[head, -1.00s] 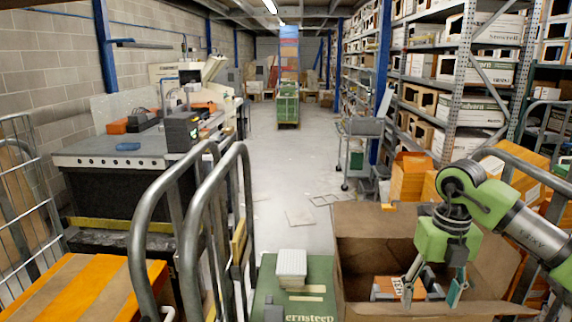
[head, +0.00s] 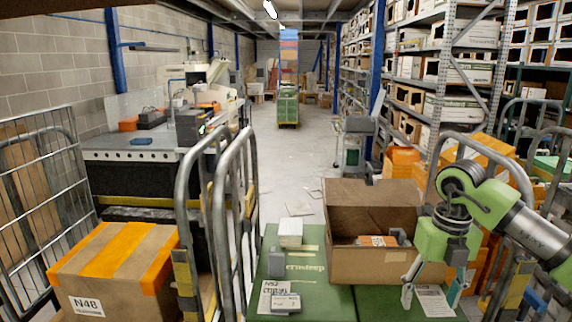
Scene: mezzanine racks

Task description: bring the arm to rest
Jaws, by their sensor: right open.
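My right gripper (head: 432,291) is at the lower right in the head view. Its two fingers point down and stand apart, with nothing seen between them. It is in front of the right part of an open cardboard box (head: 372,262), over the green surface (head: 330,302). Inside the box lies an orange and white item (head: 377,241) beside some grey pieces. My left gripper is not in view.
A stack of white pads (head: 289,232), a grey block (head: 276,262) and labelled items (head: 284,302) lie left of the box. Metal cage rails (head: 236,215) stand further left, beside an orange-taped carton (head: 115,272). Shelving (head: 455,80) lines the right. The aisle floor (head: 285,165) is mostly clear.

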